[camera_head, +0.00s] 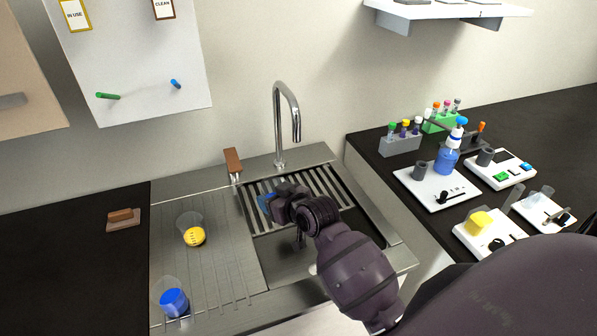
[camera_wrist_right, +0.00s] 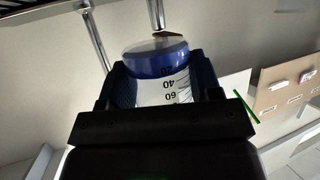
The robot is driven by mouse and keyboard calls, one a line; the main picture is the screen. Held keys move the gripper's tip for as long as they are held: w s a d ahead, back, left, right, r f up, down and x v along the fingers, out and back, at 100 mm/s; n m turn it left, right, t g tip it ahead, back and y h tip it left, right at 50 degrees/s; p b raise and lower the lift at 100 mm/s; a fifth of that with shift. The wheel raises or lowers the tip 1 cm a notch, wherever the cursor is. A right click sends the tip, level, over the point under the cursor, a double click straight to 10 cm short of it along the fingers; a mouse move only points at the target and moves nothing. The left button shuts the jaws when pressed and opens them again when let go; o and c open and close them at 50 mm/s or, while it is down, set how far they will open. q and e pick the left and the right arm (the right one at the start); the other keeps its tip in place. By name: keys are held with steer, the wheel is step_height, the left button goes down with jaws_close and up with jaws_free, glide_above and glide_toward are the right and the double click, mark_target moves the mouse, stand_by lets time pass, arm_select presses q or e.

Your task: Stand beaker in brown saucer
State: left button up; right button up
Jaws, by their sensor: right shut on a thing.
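My right gripper (camera_head: 278,204) is over the sink, shut on a beaker. In the wrist view the clear beaker (camera_wrist_right: 163,90) with a blue end and printed marks sits between the dark fingers (camera_wrist_right: 165,92). In the head view only a bit of blue (camera_head: 265,203) shows past the fingers, and the gripper hides the rest. I cannot make out a brown saucer for certain. A brown block on a flat brownish piece (camera_head: 123,226) lies on the left counter. My left gripper is not in view.
On the drainboard (camera_head: 220,270) stand a beaker with yellow (camera_head: 193,232) and a beaker with blue (camera_head: 172,298). The tap (camera_head: 284,120) rises behind the sink, with a brown-handled item (camera_head: 233,161) beside it. Tube racks and devices (camera_head: 437,188) crowd the right counter.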

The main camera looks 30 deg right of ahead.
steer(key=w+d, duration=0.1)
steer(key=d, duration=0.2)
steer(key=w+d+f+p, duration=0.1)
steer(key=w+d, duration=0.1)
steer(key=d, duration=0.1)
steer(key=w+d+f, duration=0.1)
steer(key=w+d, duration=0.1)
steer(key=d, duration=0.2)
steer(key=shift+w+f+p, duration=0.1)
steer(key=shift+p, duration=0.25)
steer(key=shift+d+f, duration=0.2)
steer(key=shift+f, duration=2.05)
steer(key=shift+f+b, duration=0.65)
steer(key=o, duration=1.4)
steer(key=shift+c, duration=0.2)
steer(key=a+v, duration=0.1)
steer(key=v, duration=0.9)
steer(key=shift+s+d+r+h, duration=0.2)
steer(key=shift+s+d+h, duration=0.1)
steer(key=shift+s+d, duration=0.15)
steer(key=shift+w, duration=0.1)
